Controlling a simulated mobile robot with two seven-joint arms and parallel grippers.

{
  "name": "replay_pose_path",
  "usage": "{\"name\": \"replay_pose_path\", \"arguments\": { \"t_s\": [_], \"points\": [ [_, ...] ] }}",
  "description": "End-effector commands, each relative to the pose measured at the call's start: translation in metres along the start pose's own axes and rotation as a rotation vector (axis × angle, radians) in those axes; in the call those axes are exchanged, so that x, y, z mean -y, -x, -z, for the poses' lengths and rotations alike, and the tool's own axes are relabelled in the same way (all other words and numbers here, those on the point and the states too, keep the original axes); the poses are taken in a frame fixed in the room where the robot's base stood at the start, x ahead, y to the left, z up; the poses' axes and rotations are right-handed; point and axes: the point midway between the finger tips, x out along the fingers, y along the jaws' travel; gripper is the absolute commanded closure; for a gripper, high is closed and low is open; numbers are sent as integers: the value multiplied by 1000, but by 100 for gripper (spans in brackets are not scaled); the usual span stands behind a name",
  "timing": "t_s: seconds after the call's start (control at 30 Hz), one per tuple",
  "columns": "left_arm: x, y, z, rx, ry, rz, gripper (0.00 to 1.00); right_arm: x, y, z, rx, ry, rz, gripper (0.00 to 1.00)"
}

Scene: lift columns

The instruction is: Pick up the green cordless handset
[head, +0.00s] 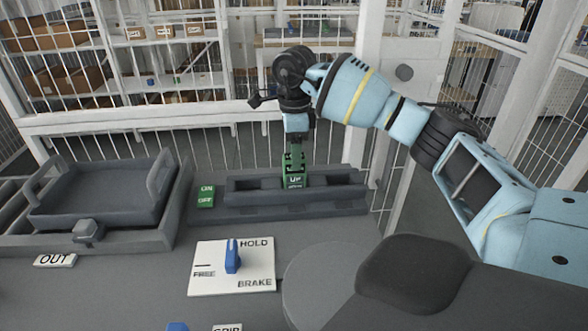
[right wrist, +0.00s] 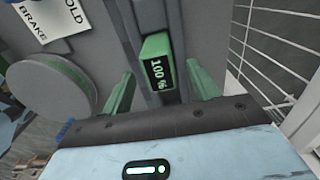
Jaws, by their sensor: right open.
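The green cordless handset (head: 295,182) stands in a slot of a dark grey holder (head: 235,210), with UP lettering on its face. In the right wrist view the handset (right wrist: 155,48) shows green sides and a black display reading 100 %. My right gripper (head: 294,157) is directly above the handset, pointing down. In the right wrist view the green fingers of my right gripper (right wrist: 161,75) are open, one on each side of the handset, with visible gaps. The handset's lower part is hidden in the holder. My left gripper is not in view.
A white HOLD/FREE/BRAKE plate (head: 210,284) with a blue lever (head: 232,256) is in front. A grey tray (head: 95,205) stands left, above an OUT label (head: 55,260). White mesh fencing (head: 230,150) runs behind.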

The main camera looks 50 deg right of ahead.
Motion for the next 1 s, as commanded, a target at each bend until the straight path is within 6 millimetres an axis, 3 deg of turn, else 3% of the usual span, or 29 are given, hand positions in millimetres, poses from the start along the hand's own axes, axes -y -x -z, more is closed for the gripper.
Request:
{"name": "replay_pose_path", "arguments": {
  "t_s": [0.13, 0.43, 0.73, 1.0],
  "points": [
    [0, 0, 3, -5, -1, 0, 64, 0, -7, 0, -1, 0, 0, 40],
    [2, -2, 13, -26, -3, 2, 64, -1, -46, 1, 0, -1, 0, 40],
    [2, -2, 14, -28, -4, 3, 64, 0, -51, 0, 1, -1, 1, 40],
    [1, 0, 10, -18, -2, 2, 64, 0, -51, 0, 1, -1, 1, 73]
  ]
}}
